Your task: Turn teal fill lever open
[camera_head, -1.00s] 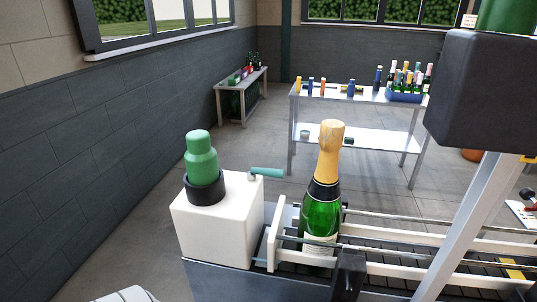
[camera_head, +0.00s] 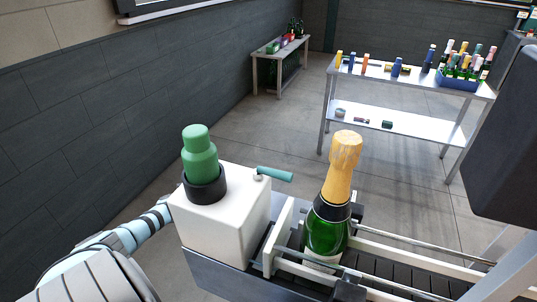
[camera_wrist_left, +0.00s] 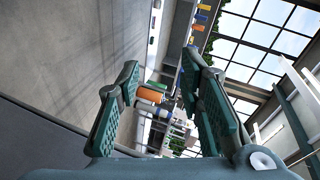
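The teal lever (camera_head: 275,174) sticks out to the right from a small pivot on top of the white box (camera_head: 225,225), near its back right edge. A green capped bottle shape (camera_head: 200,155) stands in a black collar on the same box. My left arm comes in from the lower left and reaches the box's left side; its gripper is hidden behind the box in the head view. In the left wrist view my left gripper (camera_wrist_left: 160,65) has its fingers spread, with nothing between them. The lever cannot be made out there. My right gripper is out of view.
A green bottle with gold foil (camera_head: 325,230) stands upright on the conveyor (camera_head: 385,275), right of the box, between rails. A dark block (camera_head: 505,140) hangs at the right. Behind, a table (camera_head: 400,120) holds bottles and a blue crate (camera_head: 458,82). The floor behind the box is clear.

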